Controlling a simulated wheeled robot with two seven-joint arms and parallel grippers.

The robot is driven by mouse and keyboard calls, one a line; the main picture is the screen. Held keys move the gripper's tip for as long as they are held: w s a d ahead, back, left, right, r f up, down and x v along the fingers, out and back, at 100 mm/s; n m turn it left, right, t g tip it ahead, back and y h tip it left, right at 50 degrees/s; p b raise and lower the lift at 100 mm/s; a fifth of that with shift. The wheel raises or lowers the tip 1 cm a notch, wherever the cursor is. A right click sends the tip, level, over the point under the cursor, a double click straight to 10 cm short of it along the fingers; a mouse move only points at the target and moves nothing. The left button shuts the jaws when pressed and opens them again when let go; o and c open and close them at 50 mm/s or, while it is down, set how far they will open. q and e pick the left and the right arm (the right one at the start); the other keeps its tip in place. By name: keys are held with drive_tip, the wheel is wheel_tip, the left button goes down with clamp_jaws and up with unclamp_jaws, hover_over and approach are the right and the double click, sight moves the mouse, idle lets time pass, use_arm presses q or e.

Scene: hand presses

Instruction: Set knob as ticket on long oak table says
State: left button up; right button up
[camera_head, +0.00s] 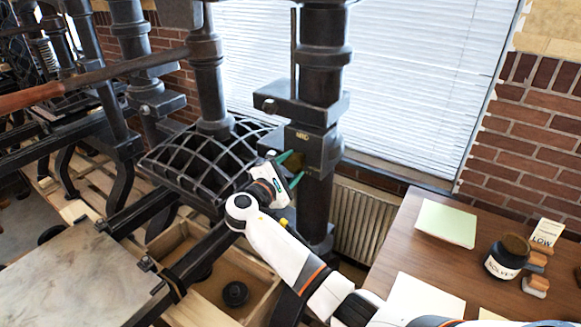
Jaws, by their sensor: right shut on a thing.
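The ticket (546,231) stands at the right on the long oak table (398,244) and reads "LOW". A dark knob (297,161) sits on the press column, below a small lettered plate (303,136) whose letters are too small to read surely. My right gripper (292,168) reaches up from the lower right, its green-tipped fingers on either side of the knob and shut on it. The fingers hide part of the knob, and I cannot make out its pointer or setting. My left gripper is not in view.
A dark jar labelled "SOLVEN" (503,266), small wooden-handled stamps (535,286), a green pad (446,222) and white paper (421,301) lie on the table. The press's lattice frame (190,160) and heavy columns crowd the left. A wooden crate (262,306) sits below.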

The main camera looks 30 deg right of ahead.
drive_tip(key=o, duration=1)
drive_tip(key=shift+f, duration=0.1)
drive_tip(key=shift+c, duration=0.2)
drive_tip(key=shift+a, duration=0.1)
drive_tip(key=shift+s+a+b, duration=0.2)
drive_tip(key=shift+a+b, duration=0.1)
drive_tip(key=b+v, duration=0.4)
drive_tip(key=v, duration=0.7)
drive_tip(key=shift+b, duration=0.4)
drive_tip(key=shift+s, duration=0.1)
